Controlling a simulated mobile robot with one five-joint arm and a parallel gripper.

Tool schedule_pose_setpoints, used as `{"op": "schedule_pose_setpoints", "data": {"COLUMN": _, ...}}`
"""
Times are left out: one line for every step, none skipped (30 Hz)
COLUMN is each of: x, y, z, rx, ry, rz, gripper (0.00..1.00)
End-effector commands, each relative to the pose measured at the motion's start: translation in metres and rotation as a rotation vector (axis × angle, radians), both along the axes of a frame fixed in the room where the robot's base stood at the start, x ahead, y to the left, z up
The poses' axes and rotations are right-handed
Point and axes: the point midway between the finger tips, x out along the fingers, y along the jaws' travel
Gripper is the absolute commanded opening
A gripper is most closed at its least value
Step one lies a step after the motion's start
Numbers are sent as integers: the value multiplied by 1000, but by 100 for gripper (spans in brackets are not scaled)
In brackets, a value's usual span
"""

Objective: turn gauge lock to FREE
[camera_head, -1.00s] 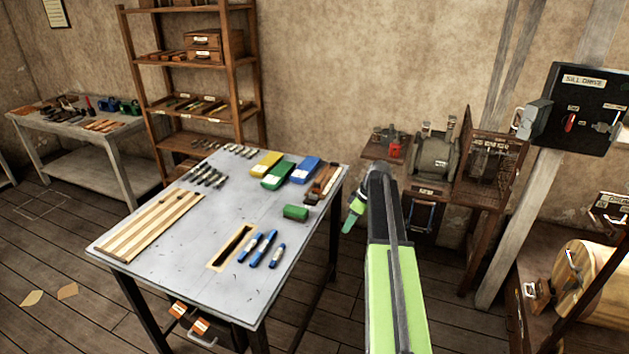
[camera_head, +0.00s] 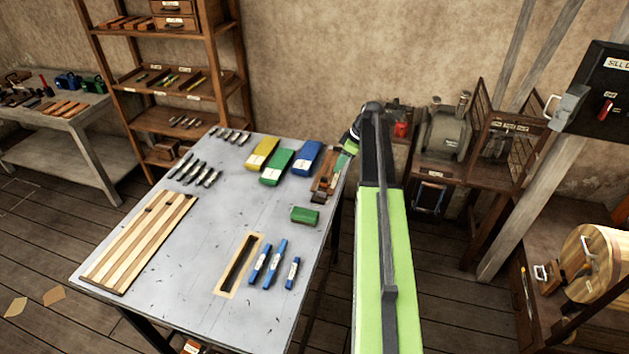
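My arm, green and black, reaches forward from the bottom of the head view. My gripper (camera_head: 344,158) hangs at its far end, by the far right corner of the workbench (camera_head: 200,265). One green finger shows; the rest is hidden or too small, so I cannot tell whether it is open. No part labelled as a gauge lock or FREE can be read. A brown wooden piece with dark parts (camera_head: 321,188) lies on the bench's right edge, just below the gripper. I cannot tell whether they touch.
Yellow (camera_head: 262,153), green (camera_head: 277,166) and blue (camera_head: 306,158) boxes stand near the bench's far edge. Blue tools lie by a slot (camera_head: 238,264). A grey machine (camera_head: 444,133) and a wooden post stand right of my arm. A black switch panel (camera_head: 606,95) is at right.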

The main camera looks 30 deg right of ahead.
Motion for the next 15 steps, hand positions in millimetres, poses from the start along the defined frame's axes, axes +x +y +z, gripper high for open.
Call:
{"op": "schedule_pose_setpoints", "data": {"x": -1, "y": -1, "z": 0, "rx": 0, "ry": 0, "rz": -2, "gripper": 35}}
{"op": "schedule_pose_setpoints", "data": {"x": -2, "y": -2, "z": 0, "rx": 0, "ry": 0, "rz": -3, "gripper": 35}}
{"op": "schedule_pose_setpoints", "data": {"x": -2, "y": -2, "z": 0, "rx": 0, "ry": 0, "rz": -4, "gripper": 35}}
{"op": "schedule_pose_setpoints", "data": {"x": -2, "y": -2, "z": -1, "rx": 0, "ry": 0, "rz": -4, "gripper": 35}}
{"op": "schedule_pose_setpoints", "data": {"x": -2, "y": -2, "z": -1, "rx": 0, "ry": 0, "rz": -4, "gripper": 35}}
{"op": "schedule_pose_setpoints", "data": {"x": -2, "y": -2, "z": -3, "rx": 0, "ry": 0, "rz": -5, "gripper": 35}}
{"op": "schedule_pose_setpoints", "data": {"x": -1, "y": -2, "z": -5, "rx": 0, "ry": 0, "rz": -5, "gripper": 35}}
{"op": "schedule_pose_setpoints", "data": {"x": -1, "y": -2, "z": -8, "rx": 0, "ry": 0, "rz": -5, "gripper": 35}}
{"op": "schedule_pose_setpoints", "data": {"x": 0, "y": -1, "z": -12, "rx": 0, "ry": 0, "rz": -5, "gripper": 35}}
{"op": "schedule_pose_setpoints", "data": {"x": 1, "y": 0, "z": -15, "rx": 0, "ry": 0, "rz": -5, "gripper": 35}}
{"op": "schedule_pose_setpoints", "data": {"x": 2, "y": 1, "z": -19, "rx": 0, "ry": 0, "rz": -4, "gripper": 35}}
{"op": "schedule_pose_setpoints", "data": {"x": 4, "y": 2, "z": -26, "rx": 0, "ry": 0, "rz": -4, "gripper": 35}}
{"op": "schedule_pose_setpoints", "data": {"x": 5, "y": 3, "z": -31, "rx": -1, "ry": 1, "rz": -4, "gripper": 35}}
{"op": "schedule_pose_setpoints", "data": {"x": 7, "y": 5, "z": -36, "rx": 0, "ry": 0, "rz": -4, "gripper": 35}}
{"op": "schedule_pose_setpoints", "data": {"x": 9, "y": 7, "z": -44, "rx": -1, "ry": 0, "rz": -4, "gripper": 35}}
